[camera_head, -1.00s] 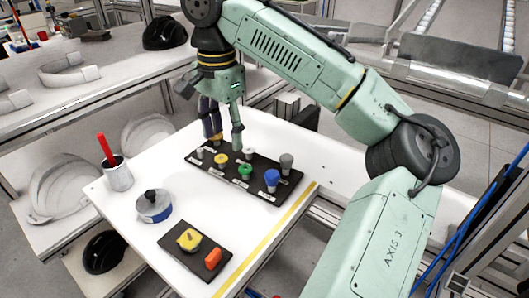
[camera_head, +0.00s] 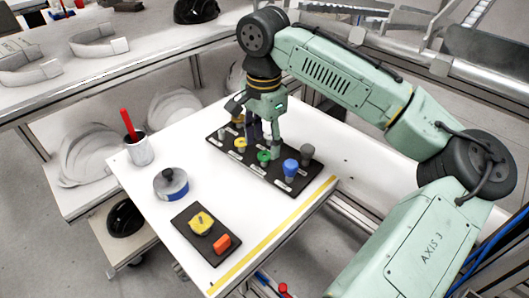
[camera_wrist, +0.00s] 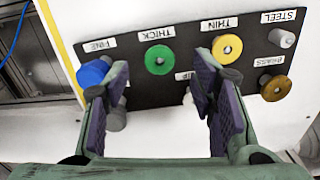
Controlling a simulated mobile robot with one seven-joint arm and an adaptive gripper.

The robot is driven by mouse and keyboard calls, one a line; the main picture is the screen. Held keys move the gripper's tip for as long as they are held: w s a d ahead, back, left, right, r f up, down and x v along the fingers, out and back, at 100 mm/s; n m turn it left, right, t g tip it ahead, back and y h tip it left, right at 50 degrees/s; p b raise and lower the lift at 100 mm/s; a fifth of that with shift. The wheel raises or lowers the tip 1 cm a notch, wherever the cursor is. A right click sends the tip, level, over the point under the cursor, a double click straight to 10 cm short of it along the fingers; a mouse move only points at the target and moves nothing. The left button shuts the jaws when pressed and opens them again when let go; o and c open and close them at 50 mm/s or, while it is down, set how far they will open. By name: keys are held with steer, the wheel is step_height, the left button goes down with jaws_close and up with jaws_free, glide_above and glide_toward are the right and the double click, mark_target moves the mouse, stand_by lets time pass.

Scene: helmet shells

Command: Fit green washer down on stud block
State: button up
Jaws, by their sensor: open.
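The green washer (camera_head: 263,157) sits at the spot labelled THICK on a long black labelled board (camera_head: 225,149); it also shows in the wrist view (camera_wrist: 159,57). My gripper (camera_head: 256,128) is over the back part of this board, open and empty, its fingers hiding some pegs. In the wrist view my gripper (camera_wrist: 165,88) has its fingers apart, with the green washer beyond their tips. A yellow piece (camera_head: 201,223) with a small post on top sits on a small black plate (camera_head: 186,218) at the front; I cannot tell for sure whether it is the stud block.
A blue part (camera_head: 291,167), a yellow washer (camera_head: 240,143) and a grey peg (camera_head: 307,152) stand close to the green washer. An orange piece (camera_head: 222,242), a round grey-blue part (camera_head: 171,184) and a cup with a red handle (camera_head: 140,152) are nearby. The white tabletop between is clear.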

mark_target(261, 157)
steer(key=shift+f, duration=1.25)
steer(key=shift+f, duration=0.2)
steer(key=shift+c, duration=0.2)
steer(key=c, duration=0.8)
